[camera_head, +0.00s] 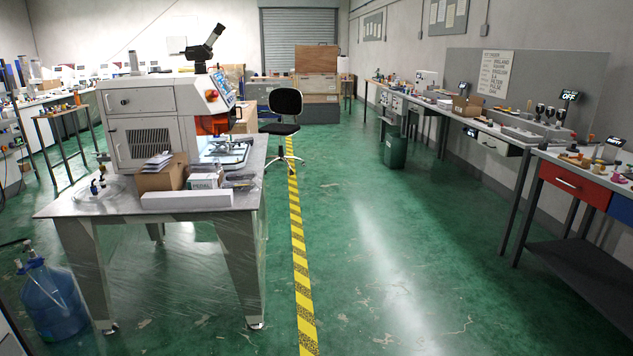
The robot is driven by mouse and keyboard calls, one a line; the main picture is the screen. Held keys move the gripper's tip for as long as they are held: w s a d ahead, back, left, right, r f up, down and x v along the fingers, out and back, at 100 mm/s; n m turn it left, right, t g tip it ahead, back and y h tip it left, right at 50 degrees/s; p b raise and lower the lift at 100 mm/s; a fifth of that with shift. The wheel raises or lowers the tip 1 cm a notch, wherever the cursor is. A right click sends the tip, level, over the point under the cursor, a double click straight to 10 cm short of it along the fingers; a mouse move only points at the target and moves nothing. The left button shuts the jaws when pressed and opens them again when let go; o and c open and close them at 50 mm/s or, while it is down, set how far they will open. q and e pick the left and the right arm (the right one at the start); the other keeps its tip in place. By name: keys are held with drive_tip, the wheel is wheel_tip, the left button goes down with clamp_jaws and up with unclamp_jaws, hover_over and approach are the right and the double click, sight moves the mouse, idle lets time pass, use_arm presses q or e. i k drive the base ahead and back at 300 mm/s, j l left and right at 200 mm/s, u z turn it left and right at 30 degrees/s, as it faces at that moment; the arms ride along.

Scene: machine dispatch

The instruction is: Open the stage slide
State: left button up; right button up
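A white and grey machine (140,118) stands on a metal table (105,203) at the left. Its right-hand side has an open bay with an orange shield (211,125). A flat, light grey platform (232,152) lies low at this bay; it may be the stage slide, but it is too small to tell whether it is in or out. A black eyepiece (205,46) sits on top of the machine. Neither of my grippers is in view.
A cardboard box (158,181), a white box (206,180) and a long white block (187,200) crowd the table's front. A blue jug (54,302) stands on the floor. A black chair (285,104) is behind. The green floor (400,260) right of the striped tape (298,250) is clear.

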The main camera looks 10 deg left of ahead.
sight(216, 150)
drive_tip(key=i, duration=1.85)
drive_tip(key=i+u, duration=0.15)
drive_tip(key=i, duration=0.3)
drive_tip(key=i+u, duration=0.15)
drive_tip(key=i, duration=0.35)
drive_tip(key=i+l+u, duration=0.2)
drive_tip(key=i, duration=0.25)
drive_tip(key=i+l+u, duration=0.15)
drive_tip(key=i, duration=0.3)
drive_tip(key=i+l+u, duration=1.3)
drive_tip(key=l, duration=0.2)
drive_tip(key=k, duration=0.05)
